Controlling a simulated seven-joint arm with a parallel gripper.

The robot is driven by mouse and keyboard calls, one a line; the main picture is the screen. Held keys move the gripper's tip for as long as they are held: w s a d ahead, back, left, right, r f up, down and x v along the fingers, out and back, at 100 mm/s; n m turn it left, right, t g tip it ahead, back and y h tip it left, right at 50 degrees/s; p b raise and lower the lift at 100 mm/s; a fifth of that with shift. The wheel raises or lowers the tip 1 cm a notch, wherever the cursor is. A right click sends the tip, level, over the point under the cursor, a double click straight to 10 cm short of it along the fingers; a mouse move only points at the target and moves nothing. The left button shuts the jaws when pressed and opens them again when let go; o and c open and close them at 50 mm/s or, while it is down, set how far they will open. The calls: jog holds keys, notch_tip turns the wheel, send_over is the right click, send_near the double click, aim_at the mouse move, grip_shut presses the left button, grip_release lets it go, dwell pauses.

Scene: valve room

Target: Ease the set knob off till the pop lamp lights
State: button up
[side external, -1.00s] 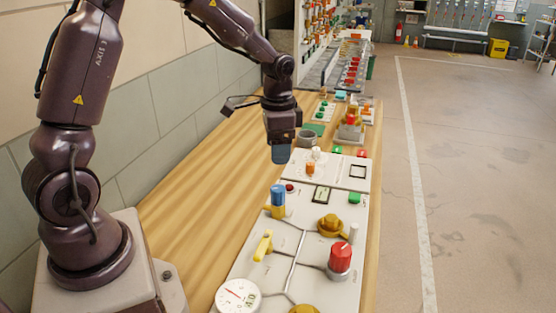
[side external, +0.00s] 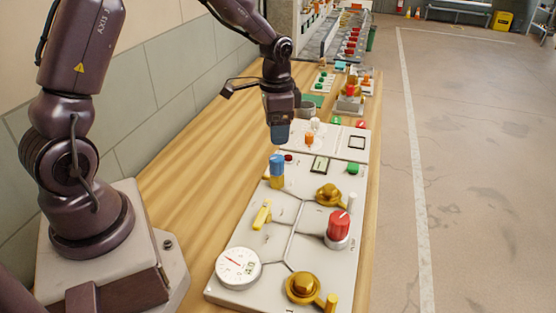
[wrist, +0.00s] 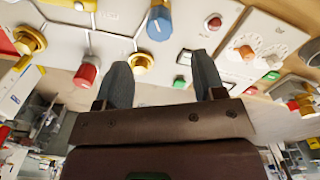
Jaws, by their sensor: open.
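My gripper (side external: 279,138) hangs over the bench, above the far part of the pale panel (side external: 284,219). In the wrist view its two dark fingers (wrist: 162,68) are apart with nothing between them. A blue-capped yellow post (side external: 277,172) stands near the panel's far left and shows as a blue knob in the wrist view (wrist: 159,22). It is just beyond the fingertips, not touching. Which knob is the set knob I cannot tell; a red knob (side external: 338,226) also stands at the right. A small dark red lamp (side external: 289,158) sits behind the blue-capped post and looks unlit.
The panel also bears a round gauge (side external: 238,268), a yellow lever (side external: 262,214), brass knobs (side external: 328,195), a small meter (side external: 320,165) and a green button (side external: 353,168). A second panel (side external: 342,141) lies behind. The wooden bench (side external: 200,180) is bare at left.

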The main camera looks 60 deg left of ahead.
aim_at(277, 157)
notch_tip(277, 157, down, 10)
jog(key=shift+r, duration=0.2)
jog(key=shift+c, duration=0.4)
jog(key=c, duration=0.8)
jog(key=shift+n, duration=0.9)
jog(key=shift+c, duration=0.2)
jog(key=o, duration=0.9)
notch_tip(277, 157, up, 13)
